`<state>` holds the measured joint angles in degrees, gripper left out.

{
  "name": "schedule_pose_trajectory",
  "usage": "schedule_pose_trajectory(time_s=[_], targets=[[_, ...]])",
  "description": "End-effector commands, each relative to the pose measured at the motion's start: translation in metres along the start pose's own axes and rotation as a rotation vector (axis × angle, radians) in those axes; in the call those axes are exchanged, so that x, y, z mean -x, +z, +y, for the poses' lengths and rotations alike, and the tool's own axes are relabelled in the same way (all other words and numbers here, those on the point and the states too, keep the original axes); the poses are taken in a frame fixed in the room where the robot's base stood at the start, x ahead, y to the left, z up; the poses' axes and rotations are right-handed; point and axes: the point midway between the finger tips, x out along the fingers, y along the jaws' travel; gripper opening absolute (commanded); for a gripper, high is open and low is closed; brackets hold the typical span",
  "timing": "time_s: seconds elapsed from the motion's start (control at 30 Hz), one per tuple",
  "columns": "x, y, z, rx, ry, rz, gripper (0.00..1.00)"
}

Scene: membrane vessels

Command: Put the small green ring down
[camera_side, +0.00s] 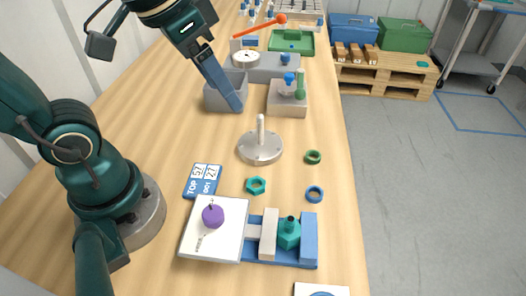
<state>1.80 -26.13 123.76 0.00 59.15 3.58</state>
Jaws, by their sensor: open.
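A small green ring (313,162) lies flat on the wooden table, right of the round metal base with an upright peg (261,150). A blue ring (314,201) lies nearer the camera, below it in the picture. A teal hex-shaped ring (256,192) lies to the left. My gripper (237,106) is up and to the left of the green ring, apart from it, in front of a grey open box. It is open, and nothing shows between its fingers. The fingers overlap in this view, so the gap is hidden.
A grey box (212,102) and a pale block with a green post (288,105) stand behind the peg. A blue fixture (309,237), a white plate with a purple knob (232,240) and a blue card (202,181) lie nearer. The table's right edge runs close to the rings.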

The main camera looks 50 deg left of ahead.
Motion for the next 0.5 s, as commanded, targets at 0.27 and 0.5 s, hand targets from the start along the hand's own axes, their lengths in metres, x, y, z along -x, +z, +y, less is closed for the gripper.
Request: schedule_pose_trajectory(time_s=[0.27,0.5], targets=[[-0.012,0.047,-0.002,0.083,-0.015,0.082,0.69],[-0.014,0.051,-0.002,0.092,-0.017,0.087,0.69]])
